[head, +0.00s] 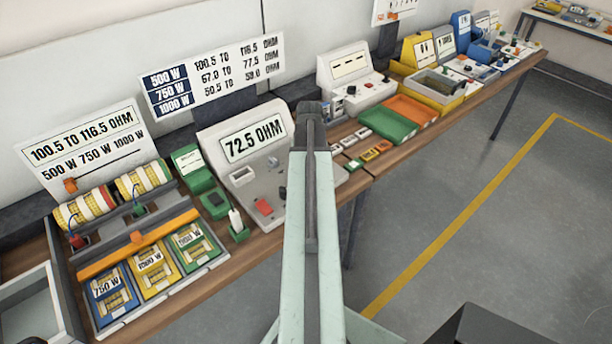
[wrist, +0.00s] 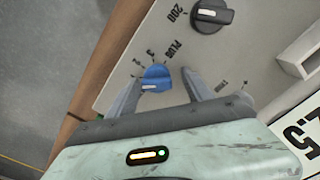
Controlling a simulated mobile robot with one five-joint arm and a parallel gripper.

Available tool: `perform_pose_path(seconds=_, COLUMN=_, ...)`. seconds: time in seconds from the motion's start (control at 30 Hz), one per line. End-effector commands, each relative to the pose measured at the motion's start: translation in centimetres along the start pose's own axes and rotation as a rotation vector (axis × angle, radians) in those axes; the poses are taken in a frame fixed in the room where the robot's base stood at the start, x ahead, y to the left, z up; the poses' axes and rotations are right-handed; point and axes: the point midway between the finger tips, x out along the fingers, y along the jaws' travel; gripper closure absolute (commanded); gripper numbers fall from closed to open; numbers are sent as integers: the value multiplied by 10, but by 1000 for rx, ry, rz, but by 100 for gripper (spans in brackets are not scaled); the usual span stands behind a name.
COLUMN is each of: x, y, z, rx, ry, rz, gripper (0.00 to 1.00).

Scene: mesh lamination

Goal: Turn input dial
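A blue dial (wrist: 156,78) with a white pointer line sits on a pale panel in the wrist view. Printed marks and the word PLUG are around it. My gripper (wrist: 160,82) is open, with one grey finger on each side of this dial. I cannot tell whether the fingers touch it. A black dial (wrist: 212,14) marked 200 is on the same panel, beyond the right finger. In the head view the grey meter (head: 215,143) shows 72.5 OHM, and my arm hides its right part and the gripper.
The wooden bench (head: 362,184) runs along the wall. Left of the meter are a green box (head: 190,168) and a tray (head: 92,300) with blue, yellow and green compartments. Green (head: 388,124) and orange (head: 412,110) trays lie to the right. The grey floor in front is mostly clear.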

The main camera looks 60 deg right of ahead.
Motion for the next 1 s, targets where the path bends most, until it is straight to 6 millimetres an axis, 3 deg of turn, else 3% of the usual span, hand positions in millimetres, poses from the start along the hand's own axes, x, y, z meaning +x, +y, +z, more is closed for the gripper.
perform_pose_path(seconds=0.23, x=-14, y=0, z=-1, rx=0, ry=1, rz=1, gripper=41)
perform_pose_path(seconds=0.6, x=-77, y=-2, z=-2, rx=0, ry=0, rz=-1, gripper=41)
perform_pose_path(seconds=1.0, x=-78, y=-3, z=-2, rx=0, ry=0, rz=-1, gripper=41)
